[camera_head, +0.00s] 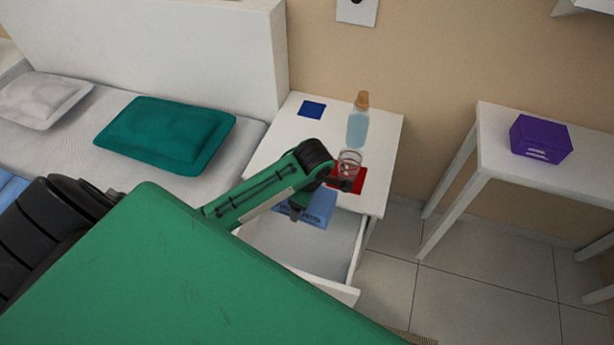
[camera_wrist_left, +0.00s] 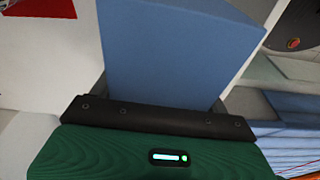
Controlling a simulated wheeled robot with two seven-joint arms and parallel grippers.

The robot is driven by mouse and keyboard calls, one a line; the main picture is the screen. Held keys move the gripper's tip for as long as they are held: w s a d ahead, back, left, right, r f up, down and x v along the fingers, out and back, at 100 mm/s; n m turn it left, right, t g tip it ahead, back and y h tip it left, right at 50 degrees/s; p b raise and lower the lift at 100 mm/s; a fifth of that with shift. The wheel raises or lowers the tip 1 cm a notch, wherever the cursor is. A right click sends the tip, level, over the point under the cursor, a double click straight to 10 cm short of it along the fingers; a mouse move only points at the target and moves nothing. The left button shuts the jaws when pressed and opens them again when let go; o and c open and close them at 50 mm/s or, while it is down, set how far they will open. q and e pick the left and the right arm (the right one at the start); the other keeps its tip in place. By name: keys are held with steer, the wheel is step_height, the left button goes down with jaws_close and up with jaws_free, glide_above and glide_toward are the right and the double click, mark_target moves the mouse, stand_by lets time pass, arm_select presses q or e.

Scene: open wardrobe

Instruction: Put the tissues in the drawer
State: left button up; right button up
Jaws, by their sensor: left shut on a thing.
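The tissues, a blue box with darker lettering (camera_head: 319,206), are held at the front edge of the nightstand, over the open drawer. They fill the middle of the left wrist view (camera_wrist_left: 170,50). My left gripper (camera_head: 299,206) is shut on them; its fingertips are mostly hidden by the box. The white drawer (camera_head: 345,292) is pulled out below the tissues, and its visible inside looks empty. My green arm covers its left part. My right gripper is not in view.
On the nightstand (camera_head: 285,125) stand a bottle (camera_head: 358,125), a glass (camera_head: 349,162) on a red mat (camera_head: 376,181) close to my arm, and a blue square (camera_head: 312,109). A bed with a teal pillow (camera_head: 165,133) is left. A purple box (camera_head: 540,138) sits on the right table (camera_head: 492,130).

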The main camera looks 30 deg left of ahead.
arm_select(q)
steer(key=shift+s+a+f+n, duration=0.1)
steer(key=shift+s+f+n, duration=0.2)
steer(key=shift+f, duration=0.05)
steer(key=b, duration=0.3)
glide_above(299, 240)
steer(key=f, duration=1.5)
steer(key=shift+w+d, duration=0.15)
steer(key=shift+d, duration=0.15)
steer(key=shift+f+b, duration=0.65)
steer(key=shift+f, duration=1.85)
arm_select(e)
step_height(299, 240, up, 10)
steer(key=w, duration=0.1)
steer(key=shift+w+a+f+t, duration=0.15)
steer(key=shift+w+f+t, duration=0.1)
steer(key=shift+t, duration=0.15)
arm_select(q)
steer(key=shift+f, duration=0.1)
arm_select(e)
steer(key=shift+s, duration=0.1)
arm_select(q)
steer(key=o, duration=1.1)
steer(key=shift+o, duration=0.2)
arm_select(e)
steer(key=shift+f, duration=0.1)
